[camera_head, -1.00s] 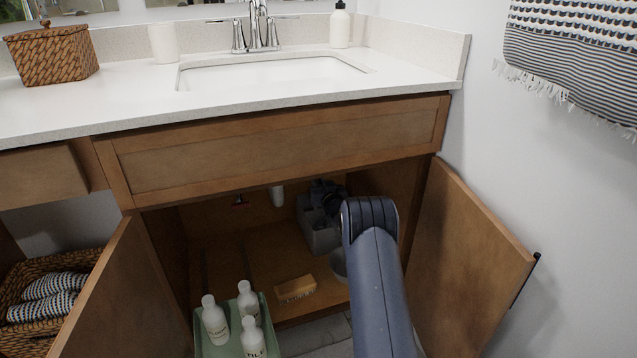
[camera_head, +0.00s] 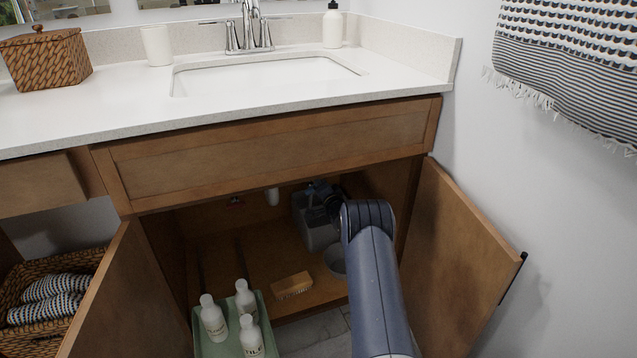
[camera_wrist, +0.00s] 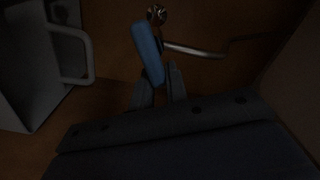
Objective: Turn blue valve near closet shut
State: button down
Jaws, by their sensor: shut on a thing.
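The blue valve handle (camera_wrist: 148,52) is a long blue lever on a metal fitting (camera_wrist: 157,14) at the cabinet's back wall. In the dark wrist view it slants from upper left down to my fingers. My gripper (camera_wrist: 160,80) is shut on the lower end of this handle. In the head view my arm reaches into the open under-sink cabinet, and my dark wrist (camera_head: 322,194) shows partly behind the arm link. The blue handle cannot be made out there.
A grey jug (camera_head: 318,235) with a handle stands close beside my wrist. A red valve (camera_head: 236,200) is further left. A brush (camera_head: 291,286), a grey bowl (camera_head: 335,261) and a green tray (camera_head: 207,345) with bottles are below. Open doors (camera_head: 463,255) flank the opening.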

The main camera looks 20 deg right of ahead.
jog(key=m, duration=0.2)
jog(key=f+m, duration=0.1)
jog(key=m, duration=0.2)
jog(key=shift+d+f+m, duration=0.2)
jog(key=shift+f+m, duration=0.1)
jog(key=shift+m, duration=0.1)
dwell(0.4)
jog(key=c, duration=1.4)
grip_release()
jog(key=shift+s, duration=0.1)
jog(key=s+p, duration=0.4)
jog(key=s, duration=0.6)
jog(key=shift+s, duration=0.35)
jog(key=shift+w, duration=0.1)
